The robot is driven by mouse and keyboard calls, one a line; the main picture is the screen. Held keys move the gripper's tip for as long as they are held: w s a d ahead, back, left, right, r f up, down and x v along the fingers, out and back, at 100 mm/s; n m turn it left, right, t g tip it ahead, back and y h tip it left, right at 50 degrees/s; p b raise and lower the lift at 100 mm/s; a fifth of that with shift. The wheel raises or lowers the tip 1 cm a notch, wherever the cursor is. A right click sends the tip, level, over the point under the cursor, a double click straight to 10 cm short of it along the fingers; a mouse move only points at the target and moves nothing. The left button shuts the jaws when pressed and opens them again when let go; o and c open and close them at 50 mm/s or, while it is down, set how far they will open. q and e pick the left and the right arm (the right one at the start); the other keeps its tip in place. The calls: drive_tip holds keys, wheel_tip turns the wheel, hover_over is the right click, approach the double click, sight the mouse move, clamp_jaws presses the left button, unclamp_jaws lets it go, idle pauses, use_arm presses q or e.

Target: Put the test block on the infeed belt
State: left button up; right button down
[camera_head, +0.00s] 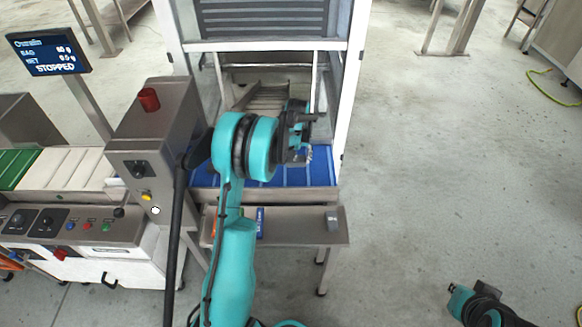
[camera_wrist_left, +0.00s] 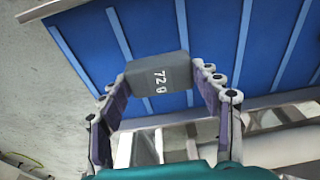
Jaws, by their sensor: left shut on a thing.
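In the head view the gripper is over the blue infeed belt (camera_head: 317,174) and hides most of the block. The blue slatted belt (camera_wrist_left: 215,35) fills the background behind the block in the left wrist view. I cannot tell whether the block touches the belt. Part of my right arm (camera_head: 485,305) shows at the lower right of the head view; its jaws are not clear.
A white-framed guard (camera_head: 355,75) stands around the belt's far end. A steel shelf (camera_head: 290,227) with blue packets (camera_head: 260,222) and a small grey piece (camera_head: 332,220) lies in front. A steel cabinet (camera_head: 150,130) stands left, and the display (camera_head: 48,52) reads STOPPED.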

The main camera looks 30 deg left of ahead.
sight(294, 171)
use_arm(q)
drive_tip(key=shift+w+a+f, duration=0.3)
drive_tip(key=shift+a+f, duration=0.2)
drive_tip(key=shift+a, duration=0.2)
drive_tip(key=shift+f+b, duration=0.95)
drive_tip(key=shift+f, duration=1.05)
drive_tip(key=shift+r, duration=0.1)
drive_tip(key=o, duration=1.2)
drive_tip(key=shift+f, duration=0.2)
drive_tip(key=shift+c, duration=0.2)
